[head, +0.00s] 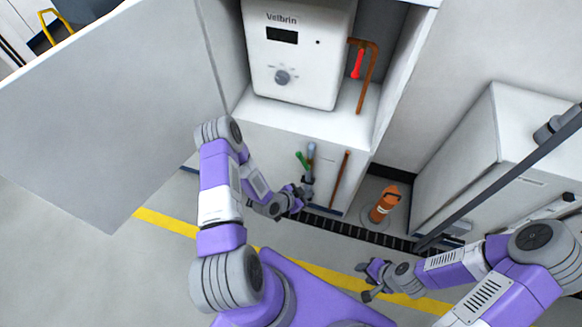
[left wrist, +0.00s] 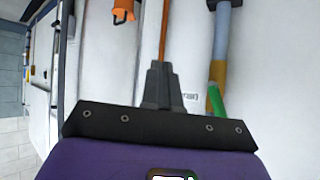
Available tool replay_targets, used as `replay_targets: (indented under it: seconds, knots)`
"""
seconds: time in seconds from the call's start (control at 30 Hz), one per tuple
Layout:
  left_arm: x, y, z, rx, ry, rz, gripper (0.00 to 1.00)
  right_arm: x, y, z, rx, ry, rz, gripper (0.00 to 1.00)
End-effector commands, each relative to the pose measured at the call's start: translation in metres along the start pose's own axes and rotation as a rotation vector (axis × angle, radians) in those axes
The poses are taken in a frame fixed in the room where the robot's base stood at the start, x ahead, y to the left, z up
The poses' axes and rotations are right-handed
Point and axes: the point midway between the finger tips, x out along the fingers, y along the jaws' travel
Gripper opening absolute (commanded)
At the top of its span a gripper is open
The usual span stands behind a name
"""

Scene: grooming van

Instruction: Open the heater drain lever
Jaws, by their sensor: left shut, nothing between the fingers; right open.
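The white heater (head: 300,50) sits in an open cabinet in the head view. Below it, on the cabinet's lower front panel, a green lever (head: 301,160) slants beside a grey-blue drain pipe (head: 311,152). The green lever also shows in the left wrist view (left wrist: 217,103), by a brass-coloured part of the pipe and partly printed lettering. My left gripper (head: 303,190) is shut and empty, just below the lever. In the left wrist view its fingers (left wrist: 160,78) are left of the lever and apart from it. My right gripper (head: 370,279) is open and empty, low over the floor.
A red lever (head: 357,63) hangs on a copper pipe (head: 369,75) beside the heater. Another copper pipe (head: 340,180) runs down the lower panel. An orange object (head: 384,204) stands on the floor to its right. A large open door panel (head: 110,110) fills the left.

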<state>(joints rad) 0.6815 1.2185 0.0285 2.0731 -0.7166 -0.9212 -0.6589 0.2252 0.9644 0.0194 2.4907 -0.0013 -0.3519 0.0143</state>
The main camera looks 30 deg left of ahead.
Motion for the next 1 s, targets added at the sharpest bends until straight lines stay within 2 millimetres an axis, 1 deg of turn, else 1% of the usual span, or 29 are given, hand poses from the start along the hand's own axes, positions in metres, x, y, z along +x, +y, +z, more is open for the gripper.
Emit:
replay_targets:
  seconds: [0.03,0.1,0.17,0.2,0.3,0.4,0.53,0.63,0.73,0.87,1.0]
  knots:
    - [0.0,-0.026,0.011,0.127,0.102,-0.068,0.0,0.001,0.001,0.0,0.0,0.0,0.0,0.43]
    - [-0.008,-0.053,0.018,0.327,0.24,-0.165,0.0,0.002,0.001,0.0,0.0,0.0,0.0,0.43]
    - [-0.021,-0.069,0.025,0.489,0.342,-0.254,0.0,0.003,0.001,0.0,0.0,0.0,0.0,0.43]
    - [-0.032,-0.077,0.031,0.588,0.4,-0.312,0.0,0.004,0.001,0.0,0.0,0.0,0.0,0.43]
    - [-0.059,-0.086,0.045,0.797,0.513,-0.447,0.0,0.004,0.002,0.0,-0.001,0.0,0.0,0.43]
    - [-0.083,-0.087,0.057,0.942,0.585,-0.551,0.0,0.005,0.002,0.0,0.0,0.0,0.0,0.43]
    - [-0.101,-0.085,0.066,1.042,0.634,-0.625,0.0,0.005,0.002,0.0,0.0,0.0,0.0,0.43]
    - [-0.102,-0.084,0.063,1.067,0.649,-0.643,0.0,0.006,0.002,0.0,-0.001,0.0,0.0,0.43]
    - [-0.095,-0.086,0.054,1.07,0.652,-0.644,0.0,0.007,0.002,0.0,-0.001,0.0,0.0,0.43]
    - [-0.078,-0.09,0.035,1.069,0.652,-0.643,0.0,0.009,0.003,-0.001,-0.001,0.0,0.0,0.43]
    - [-0.058,-0.094,0.012,1.068,0.651,-0.641,0.0,0.012,0.004,-0.001,-0.001,0.0,0.0,0.43]
